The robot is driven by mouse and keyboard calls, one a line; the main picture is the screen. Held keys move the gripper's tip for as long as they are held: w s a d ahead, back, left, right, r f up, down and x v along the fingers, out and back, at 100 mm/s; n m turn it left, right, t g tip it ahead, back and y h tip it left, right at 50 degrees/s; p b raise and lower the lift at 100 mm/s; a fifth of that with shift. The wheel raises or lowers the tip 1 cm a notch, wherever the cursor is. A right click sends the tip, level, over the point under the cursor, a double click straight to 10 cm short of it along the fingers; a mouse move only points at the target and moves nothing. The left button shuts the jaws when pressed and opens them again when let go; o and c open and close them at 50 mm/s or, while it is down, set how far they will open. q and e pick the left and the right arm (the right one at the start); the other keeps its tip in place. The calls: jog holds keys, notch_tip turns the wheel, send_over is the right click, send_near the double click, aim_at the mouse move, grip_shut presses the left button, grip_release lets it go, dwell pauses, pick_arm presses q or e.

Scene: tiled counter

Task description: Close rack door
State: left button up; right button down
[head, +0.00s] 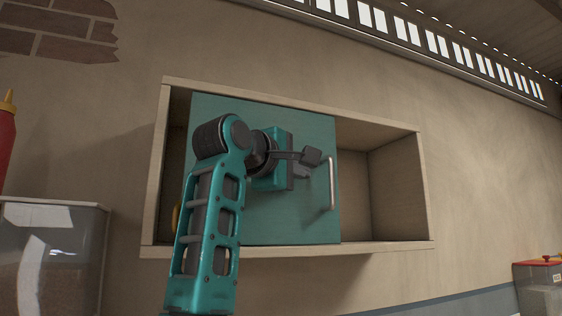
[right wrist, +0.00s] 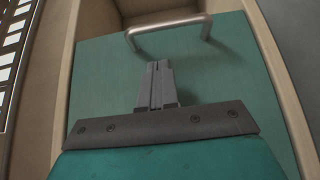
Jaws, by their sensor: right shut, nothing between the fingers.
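A wooden wall rack (head: 384,247) has a teal door (head: 275,222) with a metal bar handle (head: 333,183) near its right edge. The door covers the left and middle of the rack, and the right part stands open. My right gripper (head: 312,157) is shut and empty in front of the door, just left of the handle. In the right wrist view the shut fingers (right wrist: 158,68) lie over the teal door (right wrist: 95,75), with the handle (right wrist: 168,30) beyond their tips. I cannot tell whether the fingers touch the door. My left gripper is not in view.
A clear container (head: 60,255) stands at the lower left, with a red bottle (head: 6,148) above it at the edge. A red-lidded container (head: 540,285) is at the lower right. A yellow thing shows partly at the rack's left end. The wall right of the rack is clear.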

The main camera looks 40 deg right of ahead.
aim_at(318, 171)
jog(key=s+d, duration=0.2)
jog(key=d, duration=0.1)
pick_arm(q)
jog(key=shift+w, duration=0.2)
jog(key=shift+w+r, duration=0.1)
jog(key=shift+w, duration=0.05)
pick_arm(e)
jog(key=shift+d, duration=0.1)
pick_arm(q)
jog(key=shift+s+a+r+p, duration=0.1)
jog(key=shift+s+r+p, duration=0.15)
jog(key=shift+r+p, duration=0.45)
pick_arm(e)
jog(key=s+d, duration=0.4)
jog(key=d, duration=0.8)
jog(key=s+d, duration=0.4)
jog(key=d, duration=0.8)
jog(key=shift+d+r, duration=0.15)
jog(key=shift+d, duration=0.05)
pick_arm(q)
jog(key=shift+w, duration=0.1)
pick_arm(e)
jog(key=shift+w+a, duration=0.1)
